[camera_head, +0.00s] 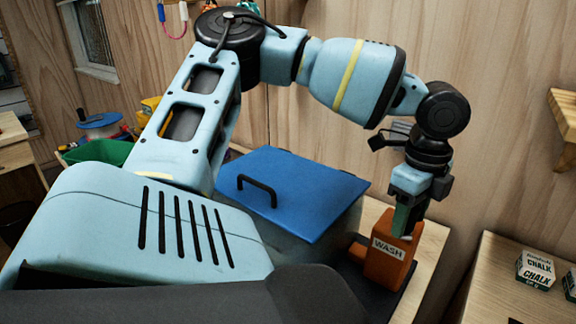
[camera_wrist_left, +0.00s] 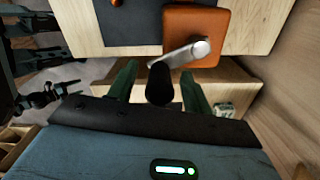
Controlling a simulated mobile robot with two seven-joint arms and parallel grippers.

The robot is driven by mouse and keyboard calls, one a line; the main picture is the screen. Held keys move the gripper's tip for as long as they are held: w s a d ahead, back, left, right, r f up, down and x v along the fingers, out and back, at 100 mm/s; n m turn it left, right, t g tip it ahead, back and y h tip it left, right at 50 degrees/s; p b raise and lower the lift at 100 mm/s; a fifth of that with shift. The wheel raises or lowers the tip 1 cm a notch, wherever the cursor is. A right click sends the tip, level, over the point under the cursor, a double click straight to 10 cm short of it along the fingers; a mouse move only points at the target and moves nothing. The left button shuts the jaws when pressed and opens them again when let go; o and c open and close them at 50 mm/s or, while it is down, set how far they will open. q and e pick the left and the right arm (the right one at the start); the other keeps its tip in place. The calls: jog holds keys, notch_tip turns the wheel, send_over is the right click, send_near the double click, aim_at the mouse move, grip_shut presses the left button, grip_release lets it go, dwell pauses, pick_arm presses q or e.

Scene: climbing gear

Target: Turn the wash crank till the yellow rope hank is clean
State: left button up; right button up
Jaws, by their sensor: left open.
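The orange wash box (camera_head: 386,262), marked WASH, stands at the right of a blue-lidded tub (camera_head: 318,190). The lid is down with a black handle on top. In the left wrist view the orange box (camera_wrist_left: 190,30) carries the wash crank's silver arm (camera_wrist_left: 186,54), which ends in a black knob (camera_wrist_left: 160,84). My left gripper (camera_wrist_left: 159,88) is open with its green fingers either side of the knob. In the head view the left gripper (camera_head: 405,218) points down at the box and hides the crank. I cannot make out the yellow rope hank. My right gripper is not in view.
The tub and box stand on a wooden table (camera_head: 428,245) near the wood wall. A lower wooden surface (camera_head: 500,290) at right holds chalk boxes (camera_head: 535,270). A wooden shelf (camera_head: 565,112) juts from the right wall. A green bin (camera_head: 98,151) stands at left.

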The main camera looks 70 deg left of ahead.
pick_arm(q)
notch_tip(320, 180, up, 8)
jog(key=shift+f, duration=0.1)
dwell(0.4)
dwell(0.5)
